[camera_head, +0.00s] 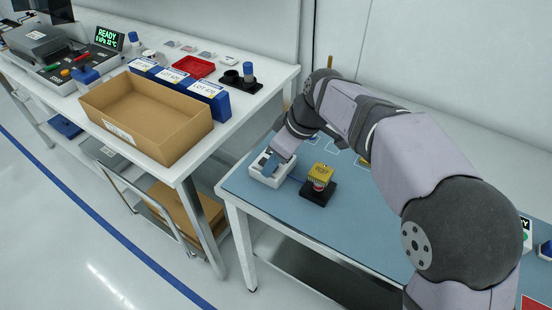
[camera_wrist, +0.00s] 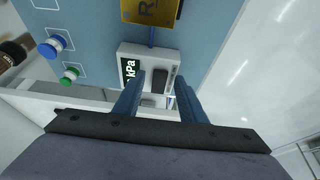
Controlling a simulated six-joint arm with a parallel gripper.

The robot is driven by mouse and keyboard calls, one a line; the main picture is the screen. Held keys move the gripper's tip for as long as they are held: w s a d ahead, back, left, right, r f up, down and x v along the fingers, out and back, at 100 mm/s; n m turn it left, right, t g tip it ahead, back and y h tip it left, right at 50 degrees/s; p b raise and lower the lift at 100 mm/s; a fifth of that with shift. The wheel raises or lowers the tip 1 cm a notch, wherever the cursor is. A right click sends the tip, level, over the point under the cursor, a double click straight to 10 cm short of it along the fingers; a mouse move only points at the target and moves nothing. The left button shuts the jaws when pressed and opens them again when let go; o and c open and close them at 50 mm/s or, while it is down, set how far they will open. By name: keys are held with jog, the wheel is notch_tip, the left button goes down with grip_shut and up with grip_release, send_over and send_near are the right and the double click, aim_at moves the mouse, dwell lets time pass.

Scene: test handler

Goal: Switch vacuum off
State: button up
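The vacuum unit is a white box (camera_head: 272,182) on the blue-topped table, seen below my gripper in the head view. In the wrist view, the box (camera_wrist: 148,52) carries a dark display reading "kPa" (camera_wrist: 130,76) and dark switch parts (camera_wrist: 157,80) beside it. My gripper (camera_wrist: 157,88) is open, its two blue fingers apart with the switch area showing between them. In the head view, my gripper (camera_head: 272,164) is low over the box. I cannot tell whether a finger touches the switch or which way it is set.
A yellow block (camera_head: 321,171) on a black stand sits right of the box, joined by a blue cable. Blue-capped (camera_wrist: 53,46) and green-capped (camera_wrist: 70,75) containers show in the wrist view. A cardboard box (camera_head: 150,137) stands on the left bench. The blue tabletop (camera_head: 345,228) is clear in front.

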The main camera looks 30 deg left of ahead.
jog(key=shift+c, duration=0.7)
grip_shut()
jog(key=shift+a+r+p, duration=0.1)
jog(key=shift+r+p, duration=0.25)
jog(key=shift+p, duration=0.75)
jog(key=shift+a+r+h+p, duration=0.15)
jog(key=shift+h+p, duration=0.35)
jog(key=shift+p, duration=0.75)
jog(key=h+p, duration=0.1)
jog(key=p, duration=0.3)
jog(key=h+p, duration=0.1)
jog(key=p, duration=0.2)
jog(key=shift+a+r+p, duration=0.1)
jog(key=shift+a+p, duration=0.3)
jog(key=shift+f+h+p, duration=0.25)
jog(key=shift+h+p, duration=0.05)
jog(key=shift+p, duration=0.15)
jog(key=shift+o, duration=0.7)
grip_release()
